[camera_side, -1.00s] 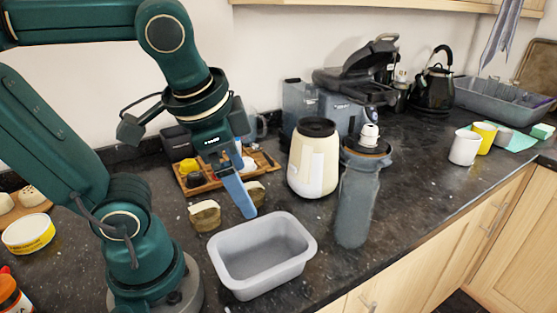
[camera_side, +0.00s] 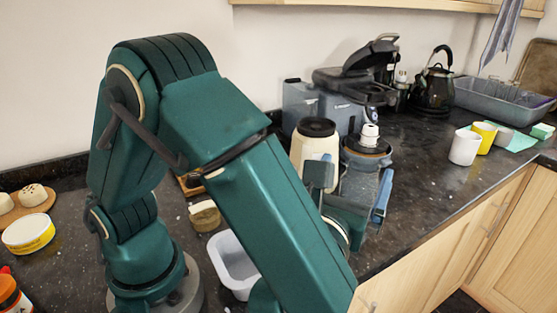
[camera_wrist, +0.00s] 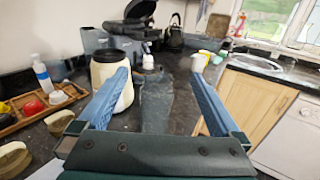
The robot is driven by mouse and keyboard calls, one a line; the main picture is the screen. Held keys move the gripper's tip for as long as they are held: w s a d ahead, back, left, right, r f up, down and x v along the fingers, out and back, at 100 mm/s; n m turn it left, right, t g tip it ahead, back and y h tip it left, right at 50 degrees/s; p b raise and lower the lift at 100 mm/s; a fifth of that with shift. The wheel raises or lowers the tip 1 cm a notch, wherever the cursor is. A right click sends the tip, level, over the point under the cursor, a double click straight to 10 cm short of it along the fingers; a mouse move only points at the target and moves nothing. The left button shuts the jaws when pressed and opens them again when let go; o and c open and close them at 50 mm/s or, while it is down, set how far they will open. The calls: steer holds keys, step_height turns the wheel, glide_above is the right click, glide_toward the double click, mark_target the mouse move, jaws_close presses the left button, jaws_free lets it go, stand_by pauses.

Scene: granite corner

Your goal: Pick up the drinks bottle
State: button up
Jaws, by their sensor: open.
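The drinks bottle (camera_side: 358,184) is a tall grey see-through bottle with a dark collar and a white spout, upright on the counter. In the side view my arm and gripper (camera_side: 365,200) hide its lower part. In the wrist view the bottle (camera_wrist: 156,102) stands between my two blue fingers, a little left of the middle. My gripper (camera_wrist: 160,82) is open, with a finger to each side of the bottle. I cannot tell whether either finger touches it.
A cream jar (camera_side: 309,145) with a dark lid stands close left of the bottle. A grey tub (camera_side: 228,262) is partly hidden behind my arm. Cups (camera_side: 465,148) and a kettle (camera_side: 434,88) are farther right. The counter's front edge is near.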

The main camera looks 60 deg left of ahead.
mark_target(363, 179)
step_height(363, 179, down, 8)
steer(key=shift+a+f, duration=0.1)
steer(key=shift+w+a+f, duration=0.1)
steer(key=shift+f, duration=0.1)
steer(key=x, duration=1.1)
steer(key=shift+w+a, duration=0.1)
steer(key=shift+w, duration=0.3)
steer(key=shift+c, duration=0.3)
steer(key=c, duration=1.1)
steer(key=shift+r, duration=0.1)
